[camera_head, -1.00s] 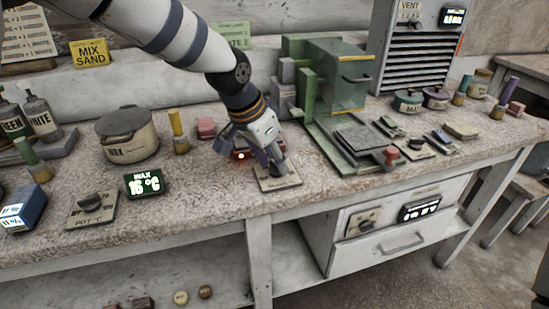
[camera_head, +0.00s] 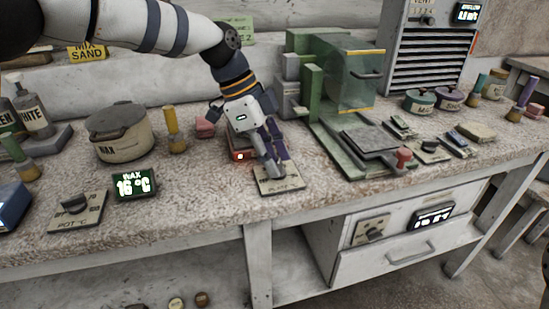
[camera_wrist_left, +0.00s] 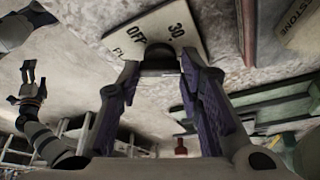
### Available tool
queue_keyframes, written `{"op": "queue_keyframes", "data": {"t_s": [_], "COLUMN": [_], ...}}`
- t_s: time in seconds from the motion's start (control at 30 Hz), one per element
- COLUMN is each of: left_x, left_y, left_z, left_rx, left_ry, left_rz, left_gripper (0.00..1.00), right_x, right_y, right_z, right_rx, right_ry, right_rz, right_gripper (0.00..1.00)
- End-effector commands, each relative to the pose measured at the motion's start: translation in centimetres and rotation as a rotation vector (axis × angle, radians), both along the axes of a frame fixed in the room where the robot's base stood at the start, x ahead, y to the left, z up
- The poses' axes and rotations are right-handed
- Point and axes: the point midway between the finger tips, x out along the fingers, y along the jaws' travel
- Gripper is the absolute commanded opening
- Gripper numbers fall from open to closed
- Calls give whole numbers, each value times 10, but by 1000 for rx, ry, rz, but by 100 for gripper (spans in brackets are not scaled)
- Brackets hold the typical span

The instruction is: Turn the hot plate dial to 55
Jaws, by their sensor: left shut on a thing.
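The hot plate dial (camera_wrist_left: 160,57) is a dark knob on a pale plate (camera_head: 290,184) near the bench's front edge. My left gripper (camera_head: 273,173) reaches down to it, its fingertips at the plate. In the wrist view my left gripper (camera_wrist_left: 160,68) has a finger on each side of the knob and is shut on it. A small red unit (camera_head: 240,155) with a lit spot sits behind the gripper. My right gripper (camera_wrist_left: 28,75) shows small at the wrist view's left.
A wax pot (camera_head: 122,140), a green-lit wax display (camera_head: 134,184) reading about 16 °C and a pot dial plate (camera_head: 77,211) stand left. A green machine (camera_head: 345,85) stands close on the right. A drawer unit (camera_head: 390,230) with another dial hangs below the bench.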

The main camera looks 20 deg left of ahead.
Motion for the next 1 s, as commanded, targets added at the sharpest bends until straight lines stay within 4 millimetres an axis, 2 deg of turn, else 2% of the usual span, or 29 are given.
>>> {"op": "queue_keyframes", "data": {"t_s": [0.03, 0.3, 0.87, 0.9, 0.97, 1.0], "left_x": [0, 0, 0, 0, 1, 1], "left_y": [0, 0, 0, 0, 0, 0], "left_z": [-5, -3, -2, -2, -2, -2], "left_rx": [2, 2, 4, 4, 4, 4], "left_ry": [7, 6, 4, 4, 4, 3], "left_rz": [-22, -115, -140, -139, -139, -139], "left_gripper": [5, 5, 5, 40, 53, 53], "right_x": [-3, -7, -8, -8, -8, -8], "right_y": [0, 0, 0, 0, 0, 0], "right_z": [-3, -7, -8, -8, -8, -8], "right_rx": [-1, 0, -1, -1, -1, -1], "right_ry": [10, 24, 26, 26, 26, 26], "right_rz": [0, 1, 1, 1, 1, 1], "right_gripper": [81, 81, 81, 81, 81, 81]}}
